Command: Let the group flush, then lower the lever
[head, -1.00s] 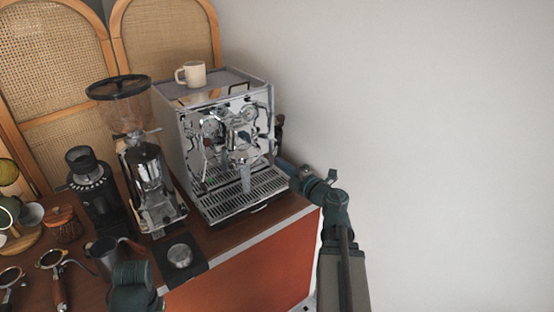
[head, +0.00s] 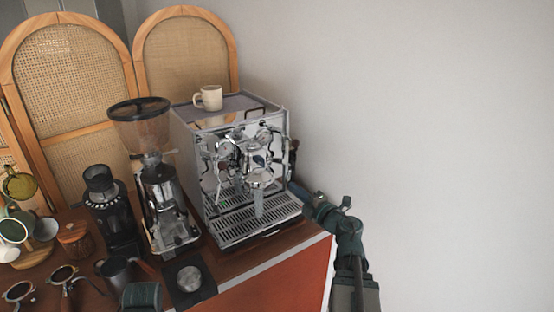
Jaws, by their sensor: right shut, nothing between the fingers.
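The chrome espresso machine (head: 235,185) stands on the cart's right end. Its group head (head: 259,177) is at the front, above the drip tray (head: 245,222). A grey vertical streak (head: 258,204) runs from the group to the tray and looks like water. The lever is too small to tell apart from the chrome fittings around the group. My right gripper (head: 292,150) is partly hidden at the machine's right side. It is shut and empty, and I cannot tell whether it touches the machine. Only a link of my left arm shows at the bottom; its gripper is out of frame.
A cream mug (head: 208,97) stands on the machine's top. Left of the machine are a tall grinder (head: 160,200), a smaller grinder (head: 112,215), a dark pitcher (head: 116,271) and portafilters (head: 62,274). A dark mat (head: 203,286) lies in front. A bare wall is at right.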

